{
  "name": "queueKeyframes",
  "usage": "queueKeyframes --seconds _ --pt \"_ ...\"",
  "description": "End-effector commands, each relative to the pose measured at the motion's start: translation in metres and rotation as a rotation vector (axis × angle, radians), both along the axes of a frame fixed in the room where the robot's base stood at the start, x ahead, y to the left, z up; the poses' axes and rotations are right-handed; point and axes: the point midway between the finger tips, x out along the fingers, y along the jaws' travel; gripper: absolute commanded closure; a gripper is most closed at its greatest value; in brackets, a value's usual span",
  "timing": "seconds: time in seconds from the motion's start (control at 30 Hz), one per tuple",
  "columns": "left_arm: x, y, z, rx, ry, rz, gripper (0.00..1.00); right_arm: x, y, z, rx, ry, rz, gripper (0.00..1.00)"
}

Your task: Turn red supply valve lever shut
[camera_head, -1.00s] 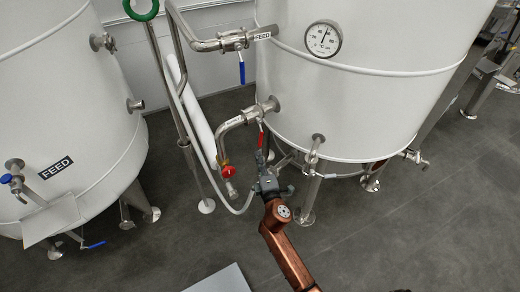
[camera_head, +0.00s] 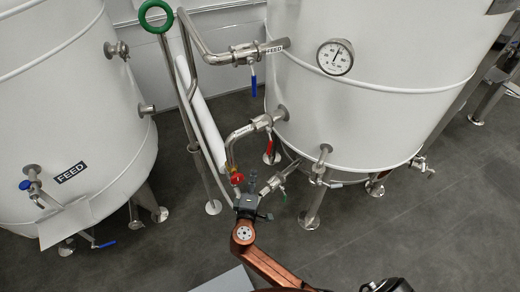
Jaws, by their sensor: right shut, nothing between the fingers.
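The red supply valve lever (camera_head: 269,147) hangs down, nearly upright, from the steel supply valve (camera_head: 262,122) on the pipe at the left side of the right tank. My right gripper (camera_head: 254,182) is below and left of the lever, apart from it in the picture. Its fingers are shut and hold nothing. A round red fitting (camera_head: 237,178) on the lower pipe end is close to the left of the gripper. My left gripper is not in view.
The right tank (camera_head: 370,120) carries a gauge (camera_head: 335,57) and a FEED valve with a blue lever (camera_head: 253,86). The left tank (camera_head: 70,110) stands apart. Open floor (camera_head: 400,235) lies at lower right.

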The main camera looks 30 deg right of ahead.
Motion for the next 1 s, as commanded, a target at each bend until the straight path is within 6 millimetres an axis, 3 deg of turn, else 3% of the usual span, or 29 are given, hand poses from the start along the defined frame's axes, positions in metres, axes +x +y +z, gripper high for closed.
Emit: queueKeyframes --seconds 0.23,0.53,0.77,1.0 --pt "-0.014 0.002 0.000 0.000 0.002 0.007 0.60 -0.005 0.007 0.003 0.000 -0.017 -0.048 1.00" --pt "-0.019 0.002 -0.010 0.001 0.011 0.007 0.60 0.037 -0.021 -0.003 -0.001 -0.017 -0.045 1.00" --pt "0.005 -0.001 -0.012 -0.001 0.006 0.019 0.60 0.073 -0.050 -0.008 0.000 -0.016 -0.046 1.00" --pt "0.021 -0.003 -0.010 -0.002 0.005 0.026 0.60 0.076 -0.082 -0.012 0.001 -0.016 -0.047 1.00"
